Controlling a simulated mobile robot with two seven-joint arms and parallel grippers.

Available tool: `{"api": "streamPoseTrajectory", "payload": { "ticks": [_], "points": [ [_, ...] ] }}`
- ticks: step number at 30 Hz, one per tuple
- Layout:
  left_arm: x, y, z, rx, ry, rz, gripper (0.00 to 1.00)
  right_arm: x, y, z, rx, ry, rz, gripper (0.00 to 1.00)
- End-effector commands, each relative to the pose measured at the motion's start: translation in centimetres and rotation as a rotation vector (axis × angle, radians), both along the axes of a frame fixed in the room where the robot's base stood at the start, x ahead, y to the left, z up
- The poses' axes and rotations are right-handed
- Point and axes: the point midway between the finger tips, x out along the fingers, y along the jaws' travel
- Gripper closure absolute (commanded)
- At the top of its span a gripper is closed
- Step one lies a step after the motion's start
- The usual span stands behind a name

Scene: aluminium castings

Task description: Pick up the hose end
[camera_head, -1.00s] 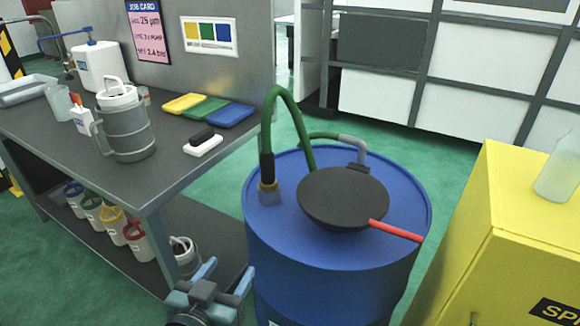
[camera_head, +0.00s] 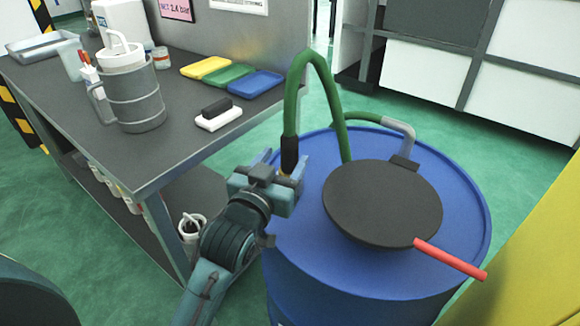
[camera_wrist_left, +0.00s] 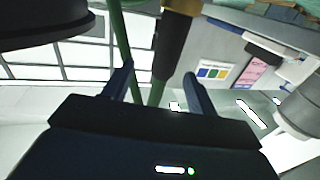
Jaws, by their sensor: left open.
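A green hose (camera_head: 314,62) arches up from the blue drum (camera_head: 300,262). Its near end has a black sleeve (camera_head: 290,153) pointing down at the drum's left side; the tip below it is mostly hidden by my gripper. My left gripper (camera_head: 284,170) is open at this end, its fingers on either side of the sleeve in the head view. In the left wrist view the black sleeve (camera_wrist_left: 173,48) shows beyond and between the two open fingers (camera_wrist_left: 160,88); contact cannot be told. My right gripper is not in view.
A round black lid (camera_head: 382,202) with a red handle (camera_head: 450,260) sits on the drum. A grey workbench (camera_head: 150,165) stands at left with a jug (camera_head: 133,97) and coloured trays (camera_head: 230,77). A yellow cabinet (camera_head: 540,260) is at right. Green floor shows between bench and drum.

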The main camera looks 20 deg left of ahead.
Motion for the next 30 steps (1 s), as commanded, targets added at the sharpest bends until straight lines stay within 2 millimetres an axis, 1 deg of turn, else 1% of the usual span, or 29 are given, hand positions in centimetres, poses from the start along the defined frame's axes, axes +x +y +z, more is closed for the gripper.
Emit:
{"api": "streamPoseTrajectory", "payload": {
  "ticks": [5,12,15,23,30],
  "points": [
    [1.2,0.0,0.0,0.0,0.0,0.0,0.42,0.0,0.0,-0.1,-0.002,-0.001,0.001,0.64],
    [4.7,0.4,-0.4,0.0,0.0,0.0,0.42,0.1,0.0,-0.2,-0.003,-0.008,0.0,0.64],
    [5.6,0.3,-0.4,0.0,0.001,0.0,0.42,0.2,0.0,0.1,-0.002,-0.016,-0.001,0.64],
    [5.8,0.3,-0.4,-0.001,0.001,0.0,0.42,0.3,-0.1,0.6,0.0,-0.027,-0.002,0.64],
    [5.8,0.3,-0.4,0.0,0.001,0.0,0.61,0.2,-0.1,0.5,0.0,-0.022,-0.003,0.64]
  ]
}}
